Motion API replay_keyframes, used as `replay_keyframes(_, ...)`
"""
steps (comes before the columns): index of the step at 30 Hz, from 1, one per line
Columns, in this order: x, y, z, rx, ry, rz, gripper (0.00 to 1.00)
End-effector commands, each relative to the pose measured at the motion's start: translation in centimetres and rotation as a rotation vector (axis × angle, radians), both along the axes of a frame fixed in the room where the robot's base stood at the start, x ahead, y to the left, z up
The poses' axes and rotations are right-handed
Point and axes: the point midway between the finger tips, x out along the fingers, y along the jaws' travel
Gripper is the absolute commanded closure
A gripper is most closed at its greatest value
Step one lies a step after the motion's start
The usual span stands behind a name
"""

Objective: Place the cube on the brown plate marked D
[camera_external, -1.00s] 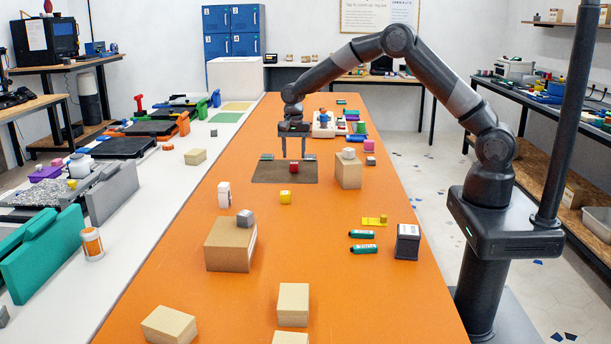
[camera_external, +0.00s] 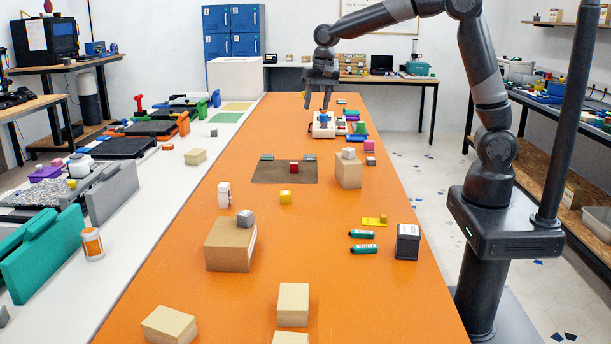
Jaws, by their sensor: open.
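My gripper (camera_external: 318,104) is open and empty. It hangs in the air beyond the plate as seen here, up and to the right of the red cube and well apart from it.
Small grey pieces (camera_external: 309,157) sit at the plate's back edge. A white item (camera_external: 324,125) lies behind.

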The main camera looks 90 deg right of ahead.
Motion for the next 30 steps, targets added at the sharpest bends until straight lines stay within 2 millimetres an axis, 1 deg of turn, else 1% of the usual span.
replay_keyframes(1, -1.5, 1.3, 1.4, -0.011, -0.019, 0.054, 0.5)
replay_keyframes(5, -5.2, 4.1, 3.8, -0.042, -0.061, 0.199, 0.5)
replay_keyframes(6, -6.5, 5.0, 4.4, -0.053, -0.073, 0.245, 0.5)
replay_keyframes(8, -8.4, 6.1, 5.1, -0.068, -0.091, 0.312, 0.5)
replay_keyframes(9, -9.6, 6.9, 5.5, -0.079, -0.104, 0.356, 0.5)
replay_keyframes(13, -13.8, 9.1, 6.4, -0.118, -0.143, 0.501, 0.5)
replay_keyframes(18, -19.4, 11.6, 6.6, -0.175, -0.195, 0.686, 0.5)
replay_keyframes(24, -25.3, 13.7, 5.4, -0.249, -0.25, 0.894, 0.5)
replay_keyframes(27, -27.5, 14.3, 4.6, -0.28, -0.272, 0.972, 0.5)
replay_keyframes(30, -28.9, 14.7, 3.9, -0.301, -0.286, 1.025, 0.5)
